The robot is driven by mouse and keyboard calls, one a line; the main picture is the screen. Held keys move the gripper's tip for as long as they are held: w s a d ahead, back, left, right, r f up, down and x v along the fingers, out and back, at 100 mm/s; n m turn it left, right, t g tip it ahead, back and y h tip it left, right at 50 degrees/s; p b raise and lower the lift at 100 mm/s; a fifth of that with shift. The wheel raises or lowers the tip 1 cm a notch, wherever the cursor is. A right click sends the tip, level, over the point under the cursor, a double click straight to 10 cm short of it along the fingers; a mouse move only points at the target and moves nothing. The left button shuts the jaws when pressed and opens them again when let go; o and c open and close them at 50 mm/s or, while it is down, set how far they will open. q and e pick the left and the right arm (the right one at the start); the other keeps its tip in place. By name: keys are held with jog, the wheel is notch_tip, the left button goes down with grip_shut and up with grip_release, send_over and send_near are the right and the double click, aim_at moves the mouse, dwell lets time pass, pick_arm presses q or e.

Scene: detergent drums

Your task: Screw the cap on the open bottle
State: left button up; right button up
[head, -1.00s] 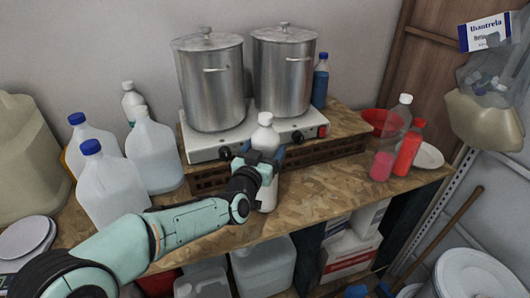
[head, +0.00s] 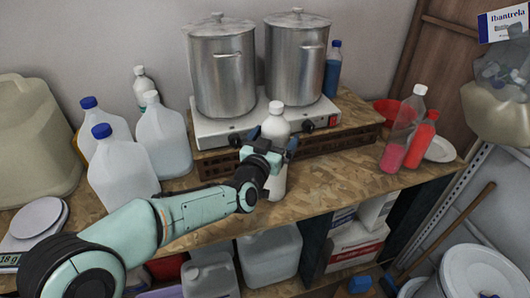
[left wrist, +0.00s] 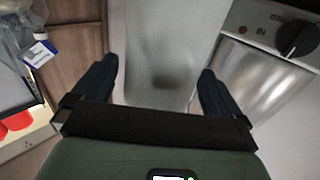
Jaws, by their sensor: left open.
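A white bottle (head: 276,128) with a white top stands upright on the wooden bench in front of the hotplate. A clear bottle (head: 405,125) with pink liquid and a white top stands at the right. No loose cap can be made out.
Two steel pots (head: 222,75) stand on the white hotplate (head: 215,131) behind the bottle. Blue-capped jugs (head: 122,178) stand at the left. A red bottle (head: 420,142) and a white plate (head: 440,149) are at the right. The bench (head: 325,175) is clear right of the gripper.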

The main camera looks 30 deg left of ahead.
pick_arm(q)
jog(key=s+d+b, duration=0.2)
jog(key=s, duration=0.9)
jog(key=shift+s+f+b, duration=0.15)
jog(key=shift+s+b, duration=0.05)
jog(key=shift+b, duration=0.2)
pick_arm(e)
jog(key=shift+s+f, duration=0.3)
jog(key=shift+f, duration=0.3)
jog(key=shift+s+f, duration=0.3)
jog(key=shift+f, duration=0.3)
jog(key=shift+s+f, duration=0.3)
jog(key=shift+f, duration=0.3)
